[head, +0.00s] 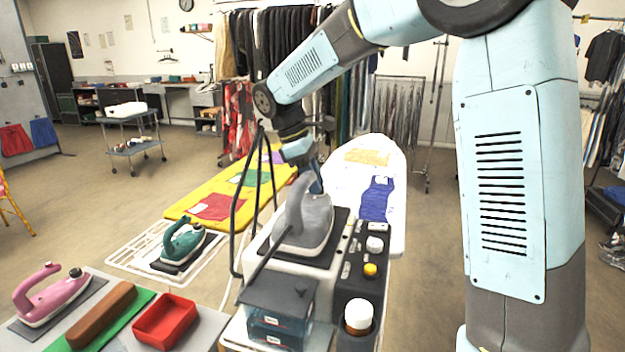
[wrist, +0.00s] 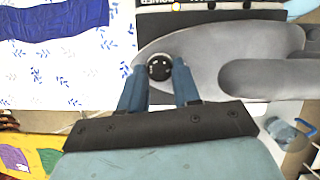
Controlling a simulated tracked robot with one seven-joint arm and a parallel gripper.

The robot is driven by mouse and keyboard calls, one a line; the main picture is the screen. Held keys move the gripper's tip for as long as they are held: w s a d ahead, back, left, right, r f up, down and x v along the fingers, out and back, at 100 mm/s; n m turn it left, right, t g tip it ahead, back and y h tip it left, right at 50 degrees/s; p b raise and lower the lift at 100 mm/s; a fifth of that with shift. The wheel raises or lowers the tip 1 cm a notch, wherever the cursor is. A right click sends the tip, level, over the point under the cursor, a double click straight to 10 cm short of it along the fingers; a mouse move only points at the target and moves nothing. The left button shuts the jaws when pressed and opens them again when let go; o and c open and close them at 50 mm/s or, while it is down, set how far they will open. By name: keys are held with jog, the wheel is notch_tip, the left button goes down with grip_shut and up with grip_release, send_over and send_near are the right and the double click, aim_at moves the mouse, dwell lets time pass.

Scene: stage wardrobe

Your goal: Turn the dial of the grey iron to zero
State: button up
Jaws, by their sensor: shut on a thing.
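The grey iron (head: 318,222) rests flat on a dark pad on top of the steam station, and it fills the upper right of the wrist view (wrist: 215,62). Its dial (wrist: 159,67) is a small round black knob with light marks near the front of the iron. My gripper (wrist: 159,78) has its two blue fingers closed on the dial, one on each side. In the head view my gripper (head: 315,186) reaches down behind the iron's handle, and the dial is hidden there. The marks are too small to read.
The steam station's panel (head: 352,285) has several knobs. A white ironing board (head: 338,205) with blue cloth lies behind. A black cable stand (head: 236,215) is left of the iron. A teal iron (head: 183,243), pink iron (head: 48,295) and red tray (head: 165,320) stand further left.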

jog(key=shift+s+n, duration=0.1)
jog(key=shift+n, duration=0.4)
jog(key=o, duration=1.1)
jog(key=shift+c, duration=0.2)
jog(key=s+v, duration=0.1)
jog(key=v, duration=1.2)
jog(key=shift+w+a+r, duration=0.2)
jog(key=shift+w+r, duration=0.1)
jog(key=shift+w, duration=0.1)
